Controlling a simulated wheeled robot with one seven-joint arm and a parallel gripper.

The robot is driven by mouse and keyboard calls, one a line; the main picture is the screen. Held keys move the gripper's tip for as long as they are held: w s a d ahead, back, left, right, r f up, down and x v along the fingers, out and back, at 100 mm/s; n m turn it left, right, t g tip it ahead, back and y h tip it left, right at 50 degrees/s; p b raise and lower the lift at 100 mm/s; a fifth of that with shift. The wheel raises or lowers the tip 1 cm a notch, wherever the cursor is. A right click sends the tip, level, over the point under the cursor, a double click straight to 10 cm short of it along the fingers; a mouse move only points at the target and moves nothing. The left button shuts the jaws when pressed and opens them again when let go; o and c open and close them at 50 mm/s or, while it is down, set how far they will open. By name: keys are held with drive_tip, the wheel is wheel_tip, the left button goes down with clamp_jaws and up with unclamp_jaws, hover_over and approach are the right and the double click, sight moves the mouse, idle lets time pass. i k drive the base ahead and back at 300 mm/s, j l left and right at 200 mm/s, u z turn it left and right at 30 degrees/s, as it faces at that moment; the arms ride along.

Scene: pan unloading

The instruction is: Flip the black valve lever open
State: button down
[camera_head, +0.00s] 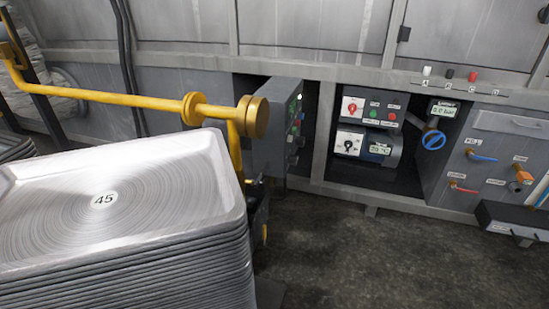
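No black valve lever can be made out clearly. The lower right panel carries small valves: a blue lever (483,157), a red lever (463,187), an orange fitting (525,176) and a small dark round fitting (515,187), too small to tell if it has a lever. A yellow jointed arm (140,99), seemingly mine, comes from the left and bends down at a round joint (256,117). Dark parts at its lower end (259,200) stand behind the pan stack, left of the valve panel and well apart from it. Fingers cannot be made out.
A tall stack of grey pans (60,252), marked 45, fills the lower left. An open cabinet door (272,130) stands beside switch boxes (368,145). A blue handwheel (434,140) is by the valves. A black box (515,218) juts out lower right. Dark floor (380,265) is clear.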

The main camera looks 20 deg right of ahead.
sight(256, 183)
drive_tip(key=i+l+u, duration=0.2)
drive_tip(key=i+l, duration=1.2)
drive_tip(key=l, duration=0.1)
